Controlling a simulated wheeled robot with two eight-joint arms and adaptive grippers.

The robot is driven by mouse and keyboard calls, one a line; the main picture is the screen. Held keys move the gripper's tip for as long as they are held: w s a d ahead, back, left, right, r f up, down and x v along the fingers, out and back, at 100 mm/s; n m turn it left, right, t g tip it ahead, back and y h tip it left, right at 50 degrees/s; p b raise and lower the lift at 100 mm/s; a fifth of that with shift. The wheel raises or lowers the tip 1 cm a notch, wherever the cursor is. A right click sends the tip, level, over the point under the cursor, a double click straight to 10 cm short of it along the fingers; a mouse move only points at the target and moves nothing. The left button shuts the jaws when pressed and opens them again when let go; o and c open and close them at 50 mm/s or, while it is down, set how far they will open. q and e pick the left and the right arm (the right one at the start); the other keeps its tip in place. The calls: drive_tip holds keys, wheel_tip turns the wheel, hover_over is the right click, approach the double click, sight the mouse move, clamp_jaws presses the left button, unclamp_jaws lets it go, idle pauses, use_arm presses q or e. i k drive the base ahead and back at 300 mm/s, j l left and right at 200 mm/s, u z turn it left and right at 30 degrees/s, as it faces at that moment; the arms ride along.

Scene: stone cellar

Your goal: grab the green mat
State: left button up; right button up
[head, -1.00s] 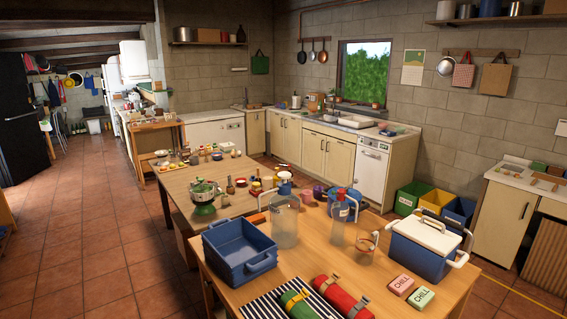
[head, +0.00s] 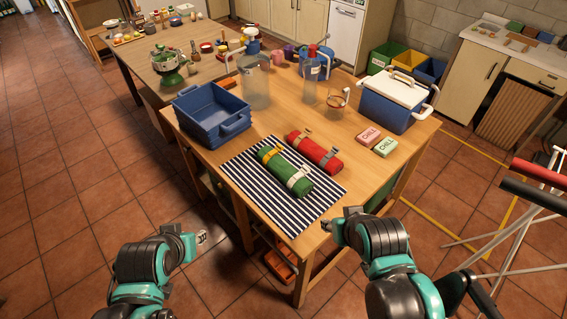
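The green mat (head: 277,165) is a rolled bundle with a yellow strap and a pale strap. It lies on a dark-and-white striped cloth (head: 240,176) near the front of the wooden table. A rolled red mat (head: 316,150) lies just behind it to the right. My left gripper (head: 203,239) is in front of the table's left side, away from the green mat. My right gripper (head: 327,229) is by the table's front right edge, apart from the mat. Both grippers are small and angled, so their finger opening is unclear.
A blue tub (head: 207,122) stands left of the mats. A blue cooler with a white lid (head: 402,88) and two "CHILL" packs (head: 376,140) are to the right. A clear jug (head: 254,88) stands behind. A folding rack (head: 520,215) stands at the far right.

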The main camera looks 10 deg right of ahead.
sight(280, 168)
drive_tip(key=i+j+z, duration=0.15)
drive_tip(key=j, duration=0.2)
drive_tip(key=i+j+z, duration=0.15)
drive_tip(key=j, duration=0.25)
drive_tip(key=i+j+z, duration=0.1)
drive_tip(key=j, duration=0.3)
drive_tip(key=i+j+z, duration=0.15)
drive_tip(key=j, duration=0.25)
drive_tip(key=z, duration=1.7)
drive_tip(key=k+l, duration=0.05)
